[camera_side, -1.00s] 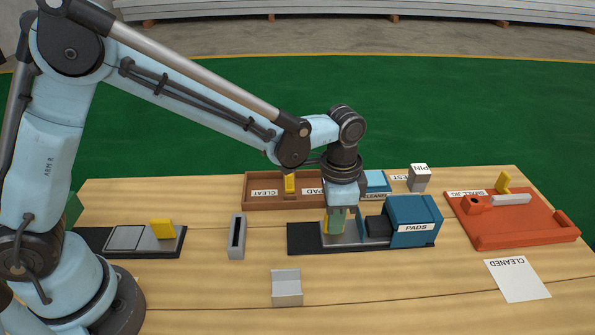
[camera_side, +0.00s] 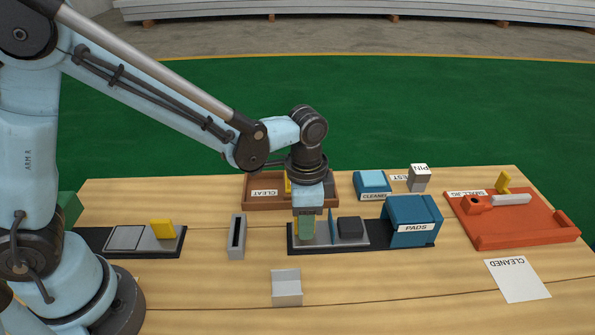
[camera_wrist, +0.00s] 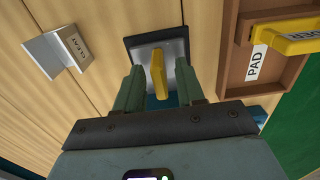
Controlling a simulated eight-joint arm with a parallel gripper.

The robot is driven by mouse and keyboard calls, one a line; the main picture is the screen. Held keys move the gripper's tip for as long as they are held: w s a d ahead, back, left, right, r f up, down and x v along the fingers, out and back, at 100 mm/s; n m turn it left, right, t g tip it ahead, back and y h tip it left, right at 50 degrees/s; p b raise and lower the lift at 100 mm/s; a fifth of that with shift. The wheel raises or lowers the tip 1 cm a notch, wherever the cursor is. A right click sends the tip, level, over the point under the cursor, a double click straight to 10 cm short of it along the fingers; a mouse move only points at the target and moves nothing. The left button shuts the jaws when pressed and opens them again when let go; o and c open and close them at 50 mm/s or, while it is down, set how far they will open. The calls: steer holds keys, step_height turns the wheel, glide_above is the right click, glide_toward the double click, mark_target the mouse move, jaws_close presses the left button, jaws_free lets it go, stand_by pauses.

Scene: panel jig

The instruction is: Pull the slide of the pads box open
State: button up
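The blue pads box (camera_side: 413,212) stands right of centre on a black base (camera_side: 378,243). Its grey slide (camera_side: 318,238) is out to the left, well clear of the box. The slide carries an upright blue plate (camera_side: 332,226) and a dark block (camera_side: 349,228), both outside the box. My gripper (camera_side: 306,232) points down over the slide's left end, around its yellow handle (camera_wrist: 158,73). In the wrist view, the handle stands between my two fingers (camera_wrist: 160,80) with a gap on each side, so my gripper looks open.
Behind stand a brown tray (camera_side: 258,204) with a CLEAT label, a blue block (camera_side: 371,181) and a grey PIN block (camera_side: 420,180). A slotted grey holder (camera_side: 237,238) is left of the slide, a grey bracket (camera_side: 287,289) in front. A red jig (camera_side: 510,225) lies right.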

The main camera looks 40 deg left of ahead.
steer(key=shift+r, duration=0.15)
step_height(320, 180, up, 12)
stand_by(0.6)
steer(key=shift+a, duration=0.1)
steer(key=s+a+n+t, duration=0.3)
steer(key=a+n, duration=0.1)
steer(key=a, duration=0.2)
steer(key=s+a+f+n+t, duration=0.1)
steer(key=s+a+n+t, duration=0.3)
steer(key=a, duration=0.3)
steer(key=shift+f+n, duration=0.15)
steer(key=shift+n, duration=0.35)
